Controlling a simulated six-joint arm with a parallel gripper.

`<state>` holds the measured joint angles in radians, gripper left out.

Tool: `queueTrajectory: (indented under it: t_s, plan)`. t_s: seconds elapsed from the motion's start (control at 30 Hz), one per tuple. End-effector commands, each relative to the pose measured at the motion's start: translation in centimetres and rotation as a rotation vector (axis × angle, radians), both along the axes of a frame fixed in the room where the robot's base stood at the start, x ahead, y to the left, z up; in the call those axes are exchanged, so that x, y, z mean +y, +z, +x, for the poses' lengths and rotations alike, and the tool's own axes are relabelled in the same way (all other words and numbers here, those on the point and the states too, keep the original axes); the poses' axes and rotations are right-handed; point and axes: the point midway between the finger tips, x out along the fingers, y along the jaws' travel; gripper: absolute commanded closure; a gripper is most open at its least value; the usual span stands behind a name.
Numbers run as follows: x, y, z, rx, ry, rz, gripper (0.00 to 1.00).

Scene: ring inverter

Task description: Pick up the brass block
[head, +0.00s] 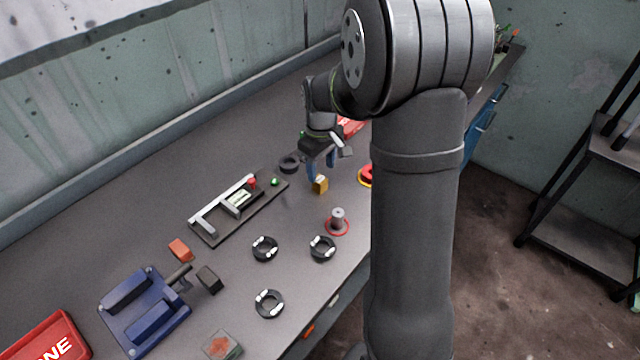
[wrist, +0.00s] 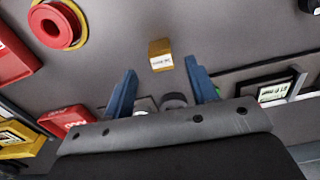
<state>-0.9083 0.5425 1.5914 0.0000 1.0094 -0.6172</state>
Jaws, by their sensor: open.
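The brass block (head: 320,184) is a small golden cube on the grey bench, below and just in front of my gripper in the head view. In the wrist view the brass block (wrist: 161,55) shows a white label on one face and lies beyond the fingertips, roughly centred between them. My gripper (head: 321,168) points down with blue fingers. In the wrist view my gripper (wrist: 160,68) has its two blue fingers spread apart with nothing held between them.
A black fixture (head: 238,208) lies left of the block, and a dark ring (head: 290,163) sits behind it. A grey cylinder on a red ring (head: 338,220) stands nearer the front edge. A red and yellow spool (wrist: 58,24) and red bin (wrist: 12,55) are at left.

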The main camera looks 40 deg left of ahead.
Motion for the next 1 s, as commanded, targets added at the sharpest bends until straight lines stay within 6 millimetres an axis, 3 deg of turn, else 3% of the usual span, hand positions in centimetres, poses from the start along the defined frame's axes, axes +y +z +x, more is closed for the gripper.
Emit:
queueTrajectory:
  t_s: [0.17, 0.5, 0.77, 1.0]
  plan:
    - [0.0, -1.1, 0.0, 0.0, 0.0, 0.0, 0.47]
    - [0.3, -5.6, -0.2, 0.001, 0.0, -0.001, 0.47]
    - [0.3, -5.8, -0.1, -0.001, 0.0, 0.002, 0.47]
    - [0.3, -5.8, -0.1, -0.001, -0.001, 0.002, 0.9]
